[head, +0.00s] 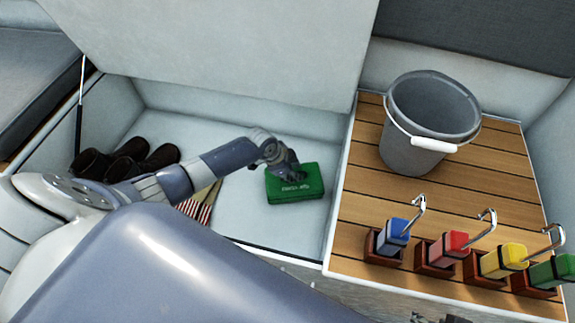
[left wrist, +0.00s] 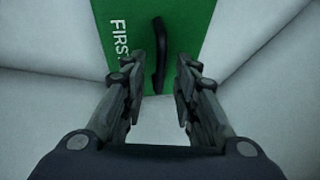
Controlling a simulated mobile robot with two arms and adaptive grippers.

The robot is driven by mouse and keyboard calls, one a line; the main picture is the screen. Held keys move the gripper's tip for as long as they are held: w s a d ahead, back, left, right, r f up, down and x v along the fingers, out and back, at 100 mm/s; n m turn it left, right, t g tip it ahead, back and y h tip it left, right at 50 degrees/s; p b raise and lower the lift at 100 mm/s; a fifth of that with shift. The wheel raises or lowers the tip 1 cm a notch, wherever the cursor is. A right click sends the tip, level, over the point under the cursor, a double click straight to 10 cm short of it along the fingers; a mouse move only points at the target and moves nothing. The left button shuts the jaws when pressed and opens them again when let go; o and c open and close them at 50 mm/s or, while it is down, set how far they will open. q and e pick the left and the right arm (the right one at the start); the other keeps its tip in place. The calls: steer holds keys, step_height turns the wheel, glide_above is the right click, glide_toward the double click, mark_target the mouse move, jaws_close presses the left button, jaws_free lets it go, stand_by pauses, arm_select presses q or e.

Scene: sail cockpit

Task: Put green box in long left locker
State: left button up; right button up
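The green box (head: 294,184) is a flat first-aid box with white lettering. It lies on the floor of the open long left locker (head: 240,215), near its right wall. My left gripper (head: 292,174) is over the box. In the left wrist view the green box (left wrist: 185,35) shows its black handle (left wrist: 158,55) ahead of and between the two fingertips. My left gripper (left wrist: 165,75) is open there, its fingers apart with a clear gap. I cannot tell whether either finger touches the box.
The raised locker lid (head: 220,50) stands behind. Dark boots (head: 125,160) and a striped cloth item (head: 197,208) lie in the locker. On the right, a slatted seat (head: 365,160) holds a grey bucket (head: 415,150) and several coloured handles with hooks in wooden holders.

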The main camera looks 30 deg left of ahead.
arm_select(q)
steer(key=p+v, duration=0.1)
steer(key=v, duration=0.2)
steer(key=shift+r, duration=0.15)
steer(key=p+v, duration=0.3)
steer(key=v, duration=0.5)
steer(key=shift+s+r, duration=0.15)
steer(key=shift+r, duration=0.05)
arm_select(e)
steer(key=s+x, duration=0.1)
steer(key=x, duration=0.8)
steer(key=shift+g, duration=0.3)
arm_select(q)
steer(key=shift+a, duration=0.1)
arm_select(e)
steer(key=shift+s+a+f, duration=0.1)
